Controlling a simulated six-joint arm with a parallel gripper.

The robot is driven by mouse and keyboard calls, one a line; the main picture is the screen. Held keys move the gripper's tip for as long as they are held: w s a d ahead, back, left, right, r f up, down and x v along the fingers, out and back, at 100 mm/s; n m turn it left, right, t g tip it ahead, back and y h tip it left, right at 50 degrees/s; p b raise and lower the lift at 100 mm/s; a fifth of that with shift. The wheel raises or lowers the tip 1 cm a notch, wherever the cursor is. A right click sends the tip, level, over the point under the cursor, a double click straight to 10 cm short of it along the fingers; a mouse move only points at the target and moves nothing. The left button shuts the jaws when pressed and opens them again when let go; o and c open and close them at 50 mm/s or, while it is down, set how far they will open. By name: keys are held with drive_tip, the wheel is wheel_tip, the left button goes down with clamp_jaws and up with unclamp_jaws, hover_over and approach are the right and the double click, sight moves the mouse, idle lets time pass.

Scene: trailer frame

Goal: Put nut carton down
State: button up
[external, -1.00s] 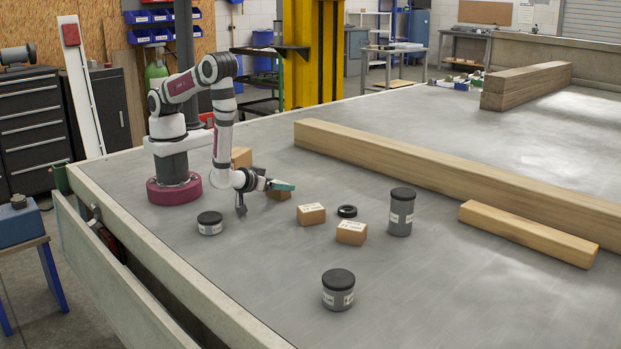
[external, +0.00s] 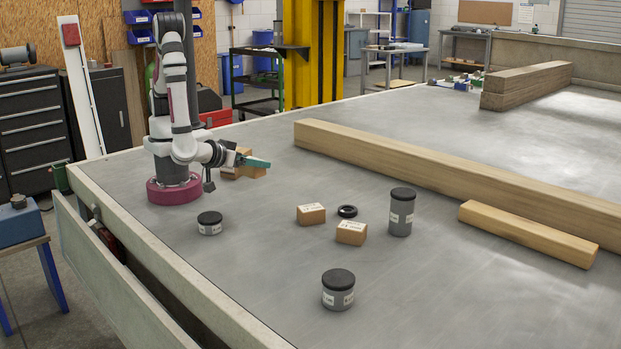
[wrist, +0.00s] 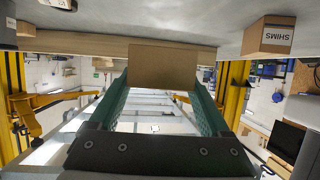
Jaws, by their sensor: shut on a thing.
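My gripper (external: 258,163) is shut on a brown carton (external: 253,172). In the wrist view the plain carton (wrist: 164,67) sits between the green fingers of my gripper (wrist: 164,84). No label shows on its visible face, so I cannot read whether it is the nut carton. It is close to my base, low over the grey table (external: 330,265); I cannot tell whether it touches. Another brown carton (external: 241,151) is right behind it, partly hidden by my gripper. A carton marked SHIMS (wrist: 268,36) shows at upper right in the wrist view.
A short dark-lidded tub (external: 210,223) stands in front of my gripper. A long timber beam (external: 440,175) lies behind. Table between is clear.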

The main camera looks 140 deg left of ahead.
drive_tip(key=shift+w+d+r, duration=0.1)
drive_tip(key=shift+d+r, duration=0.1)
drive_tip(key=shift+d, duration=0.05)
drive_tip(key=shift+w, duration=0.15)
drive_tip(key=w+d+m+t+h, duration=0.2)
drive_tip(key=w+m+t+h, duration=0.35)
drive_tip(key=w, duration=1.45)
drive_tip(key=w+d+m+t+h, duration=0.25)
drive_tip(key=w+m+t, duration=0.6)
drive_tip(key=w, duration=1.15)
drive_tip(key=shift+m, duration=0.3)
drive_tip(key=w+a+f, duration=0.1)
drive_tip(key=a+f, duration=0.1)
drive_tip(key=a, duration=0.2)
drive_tip(key=w+a+f, duration=0.1)
drive_tip(key=a+f, duration=0.1)
drive_tip(key=a, duration=0.2)
drive_tip(key=w+a+f, duration=0.1)
drive_tip(key=a+f, duration=0.1)
drive_tip(key=a, duration=0.1)
drive_tip(key=shift+a+f, duration=0.4)
wheel_tip(320, 180, down, 3)
drive_tip(key=shift+f, duration=0.45)
